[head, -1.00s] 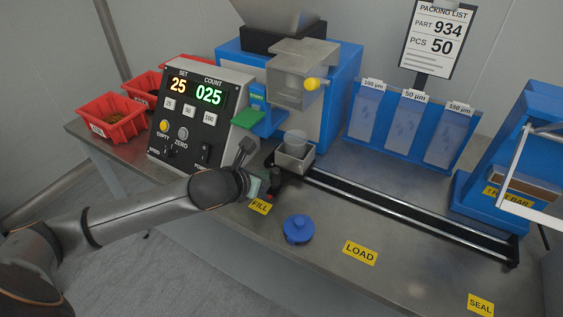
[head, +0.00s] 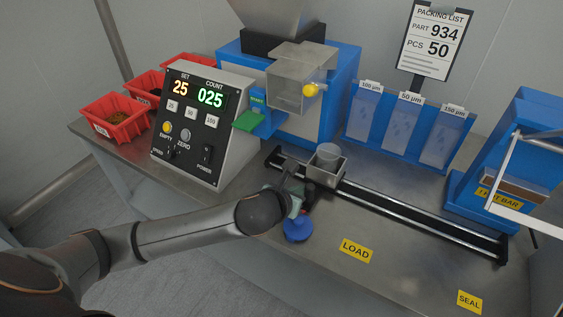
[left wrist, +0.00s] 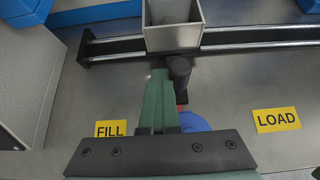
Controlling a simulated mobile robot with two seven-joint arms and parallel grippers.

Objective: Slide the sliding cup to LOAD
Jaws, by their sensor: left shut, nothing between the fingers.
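The sliding cup (head: 326,170), a square metal holder with a clear cup in it, sits on the black-and-silver rail (head: 420,217) near its left end. In the left wrist view the holder (left wrist: 173,37) shows at the top, with a black upright handle (left wrist: 180,75) at its front. My left gripper (head: 294,188) is shut and empty. Its green fingers (left wrist: 157,82) are just left of the handle; I cannot tell whether they touch. The yellow LOAD label (head: 356,250) lies farther right along the table. It also shows in the left wrist view (left wrist: 277,120). My right gripper is not in view.
A blue round knobbed piece (head: 297,230) lies in front of the rail, close to my left gripper. The FILL label (left wrist: 110,128) is left of my fingers. The control box (head: 201,125) stands at left. The table around LOAD is clear.

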